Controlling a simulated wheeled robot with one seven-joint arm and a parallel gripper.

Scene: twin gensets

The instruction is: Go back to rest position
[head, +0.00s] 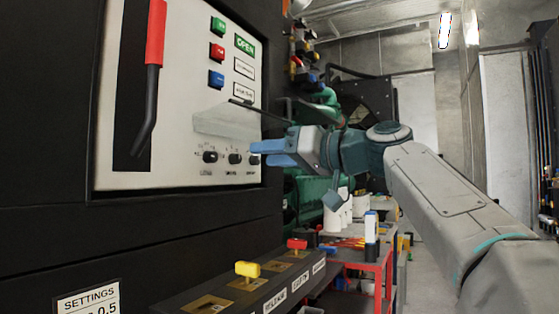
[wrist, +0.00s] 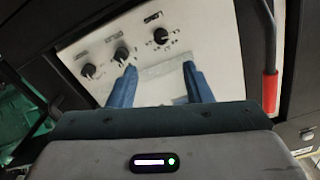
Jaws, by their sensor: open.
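My gripper (head: 265,154) is at the end of my outstretched arm, in front of the lower right part of the white control panel (head: 175,60). Its two blue fingers also show in the wrist view (wrist: 157,88), spread apart with nothing between them. The panel and its row of black knobs (head: 235,158) are just beyond the fingertips. In the head view the fingertips are close to the rightmost knob; I cannot tell whether they touch it.
A red-handled lever (head: 153,60) stands on the panel's left, beside green, red and blue buttons (head: 217,52). Below is a dark ledge with yellow (head: 247,269) and red (head: 297,244) handles. A red cart (head: 372,268) with bottles stands under my arm. The aisle floor is clear at right.

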